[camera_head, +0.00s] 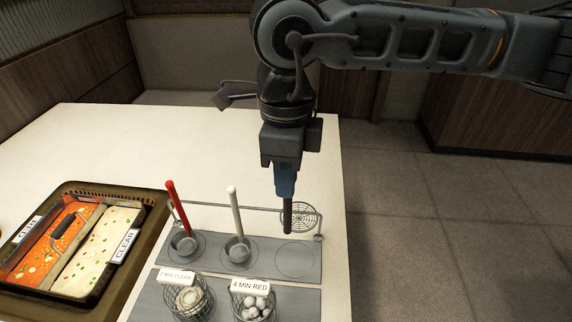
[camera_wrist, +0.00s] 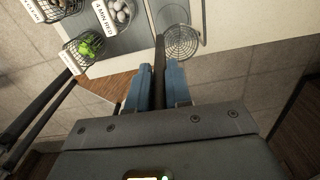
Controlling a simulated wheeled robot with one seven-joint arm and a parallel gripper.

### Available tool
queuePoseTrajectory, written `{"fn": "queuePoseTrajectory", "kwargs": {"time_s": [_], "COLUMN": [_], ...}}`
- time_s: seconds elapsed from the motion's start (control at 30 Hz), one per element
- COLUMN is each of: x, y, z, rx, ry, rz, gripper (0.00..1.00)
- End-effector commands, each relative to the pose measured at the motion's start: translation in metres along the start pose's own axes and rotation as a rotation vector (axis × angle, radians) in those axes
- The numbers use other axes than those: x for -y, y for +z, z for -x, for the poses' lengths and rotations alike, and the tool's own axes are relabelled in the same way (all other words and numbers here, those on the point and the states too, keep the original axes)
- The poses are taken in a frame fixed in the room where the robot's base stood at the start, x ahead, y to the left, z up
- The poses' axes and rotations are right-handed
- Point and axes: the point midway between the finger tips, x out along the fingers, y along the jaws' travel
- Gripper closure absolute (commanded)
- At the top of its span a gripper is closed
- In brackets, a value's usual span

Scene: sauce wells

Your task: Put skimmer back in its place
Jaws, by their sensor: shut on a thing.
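My gripper (camera_head: 286,190) is shut on the dark upright handle of the skimmer (camera_head: 299,217). The skimmer's round wire mesh shows just right of the handle, near the right end of a metal rail (camera_head: 215,206). In the wrist view the handle (camera_wrist: 158,70) runs up from between my blue fingers (camera_wrist: 158,88), with the mesh (camera_wrist: 181,42) beside its far end. Whether the skimmer touches the rail or the table is unclear. Below it on the grey plate (camera_head: 268,261), an empty ring marking (camera_head: 295,258) lies right of two ladles.
A red-handled ladle (camera_head: 177,215) and a white-handled ladle (camera_head: 235,210) stand in the left and middle places. Wire baskets marked 2 MIN CLEAR (camera_head: 190,312) and 4 MIN RED (camera_head: 240,310) stand in front. A divided pan (camera_head: 150,215) is at left. The table's right edge is close.

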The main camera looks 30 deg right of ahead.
Motion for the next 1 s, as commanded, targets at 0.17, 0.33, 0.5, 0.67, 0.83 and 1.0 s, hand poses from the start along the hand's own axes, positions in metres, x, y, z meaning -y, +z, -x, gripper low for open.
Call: {"fn": "queuePoseTrajectory", "kwargs": {"time_s": [0.17,0.33,0.5,0.67,0.83,1.0], "x": [0.000,0.000,0.000,0.000,0.000,0.000], "y": [0.000,0.000,0.000,0.000,0.000,0.000], "z": [-0.017,-0.028,-0.040,-0.051,-0.062,-0.074], "rx": [0.000,0.000,0.000,0.000,0.000,0.000], "ry": [-0.001,-0.001,-0.001,0.000,0.000,0.000], "rz": [0.000,0.001,0.001,0.001,0.001,0.001], "gripper": [1.00,1.00,1.00,1.00,1.00,1.00]}}
